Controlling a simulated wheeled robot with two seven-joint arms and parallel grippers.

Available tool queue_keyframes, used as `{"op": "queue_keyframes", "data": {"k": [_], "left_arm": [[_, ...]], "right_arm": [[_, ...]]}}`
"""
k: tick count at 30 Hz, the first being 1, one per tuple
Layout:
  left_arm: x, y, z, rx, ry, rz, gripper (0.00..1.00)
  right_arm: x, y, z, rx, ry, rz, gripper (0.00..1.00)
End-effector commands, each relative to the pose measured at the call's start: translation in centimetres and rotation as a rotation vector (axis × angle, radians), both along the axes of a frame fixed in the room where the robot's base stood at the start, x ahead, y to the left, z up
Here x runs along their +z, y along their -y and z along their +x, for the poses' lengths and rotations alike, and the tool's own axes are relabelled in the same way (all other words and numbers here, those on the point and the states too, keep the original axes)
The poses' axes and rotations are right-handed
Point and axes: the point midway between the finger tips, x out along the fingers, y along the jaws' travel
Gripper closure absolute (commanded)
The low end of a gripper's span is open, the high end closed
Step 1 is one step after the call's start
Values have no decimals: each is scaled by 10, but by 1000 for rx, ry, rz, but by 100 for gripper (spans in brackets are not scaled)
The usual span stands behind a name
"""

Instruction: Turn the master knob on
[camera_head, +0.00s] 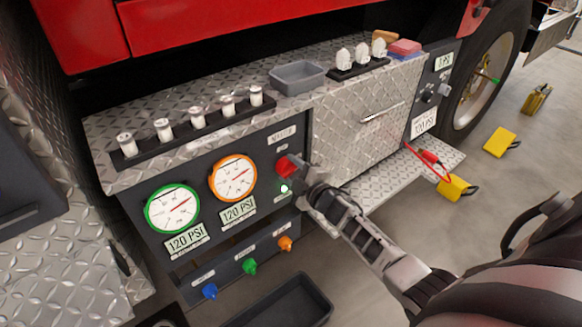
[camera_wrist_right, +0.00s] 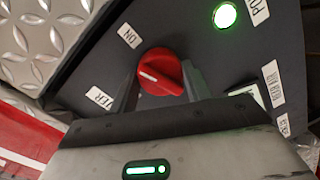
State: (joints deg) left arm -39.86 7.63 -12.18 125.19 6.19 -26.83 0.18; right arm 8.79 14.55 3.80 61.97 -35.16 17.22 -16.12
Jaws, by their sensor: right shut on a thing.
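The red master knob (camera_head: 287,167) is on the dark panel, right of the orange-ringed gauge (camera_head: 233,177). My right gripper (camera_head: 302,176) reaches it from the right and covers part of it. In the right wrist view the knob (camera_wrist_right: 161,74) sits between the two fingers of the right gripper (camera_wrist_right: 162,88), which is shut on it. The knob's white mark points toward the upper left, near the side of the ON label (camera_wrist_right: 129,36). A round light (camera_wrist_right: 225,15) near the POWER label glows green. My left gripper is not in view.
A green-ringed gauge (camera_head: 172,209) is at the panel's left. Blue (camera_head: 209,291), green (camera_head: 249,266) and orange (camera_head: 285,243) knobs sit below. A grey bin (camera_head: 297,77) stands on the ledge above. Yellow blocks (camera_head: 500,142) lie on the floor at right.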

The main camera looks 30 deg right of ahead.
Motion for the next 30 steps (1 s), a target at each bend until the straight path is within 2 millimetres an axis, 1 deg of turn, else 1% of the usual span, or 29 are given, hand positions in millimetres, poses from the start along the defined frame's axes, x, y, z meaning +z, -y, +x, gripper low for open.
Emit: {"op": "queue_keyframes", "data": {"k": [6,13,21,30], "left_arm": [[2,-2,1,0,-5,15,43],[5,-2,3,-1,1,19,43],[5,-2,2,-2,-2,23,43],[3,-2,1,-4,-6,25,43]], "right_arm": [[0,1,0,0,-15,158,75],[-1,1,0,-1,-24,269,75],[-1,1,0,0,-26,320,75],[-1,1,0,0,-26,326,75]]}}
